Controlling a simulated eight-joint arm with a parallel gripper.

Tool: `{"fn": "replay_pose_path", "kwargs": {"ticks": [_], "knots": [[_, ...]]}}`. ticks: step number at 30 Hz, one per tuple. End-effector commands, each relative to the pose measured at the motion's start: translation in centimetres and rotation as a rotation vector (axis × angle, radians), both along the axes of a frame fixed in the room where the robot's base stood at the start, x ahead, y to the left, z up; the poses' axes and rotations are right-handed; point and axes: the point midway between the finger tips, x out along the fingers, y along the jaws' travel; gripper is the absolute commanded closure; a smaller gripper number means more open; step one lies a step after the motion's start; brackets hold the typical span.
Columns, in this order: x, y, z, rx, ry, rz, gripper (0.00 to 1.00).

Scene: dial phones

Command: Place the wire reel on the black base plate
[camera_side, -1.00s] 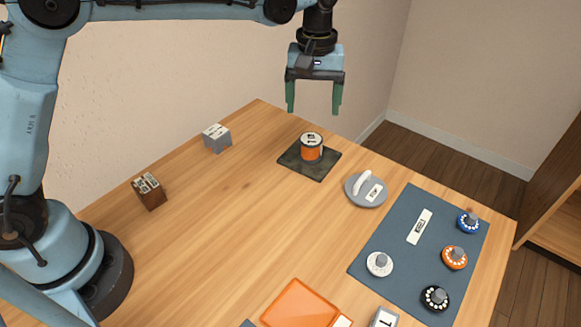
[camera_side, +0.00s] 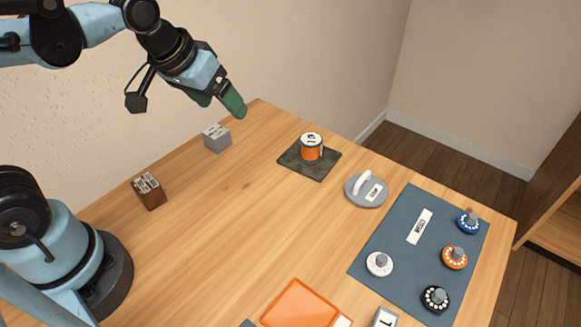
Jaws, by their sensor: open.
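The wire reel (camera_side: 311,148) is an orange cylinder with a pale, marked top. It stands upright on the black base plate (camera_side: 316,173), a dark square near the table's back edge, a little toward the plate's far side. My gripper (camera_side: 222,104) has green fingers and hangs in the air to the left of the reel, above the grey block. It is tilted down to the right, open and empty, well apart from the reel. The gap between its fingers is partly hidden by the angle.
A grey block (camera_side: 216,138) and a brown block (camera_side: 149,191) stand at the left. A grey disc with a white handle (camera_side: 365,190) lies right of the plate. A blue-grey mat (camera_side: 396,235) holds several dials. An orange tray (camera_side: 299,306) is at the front. The table's middle is clear.

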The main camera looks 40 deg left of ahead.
Motion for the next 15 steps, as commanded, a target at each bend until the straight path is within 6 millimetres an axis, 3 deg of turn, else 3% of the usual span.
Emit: {"fn": "replay_pose_path", "kwargs": {"ticks": [6, 15], "knots": [[-3.0, 1.2, -2.2, 0.063, -0.098, -0.072, 0.19], [-3.6, 1.5, -2.8, 0.086, -0.128, -0.096, 0.19]]}}
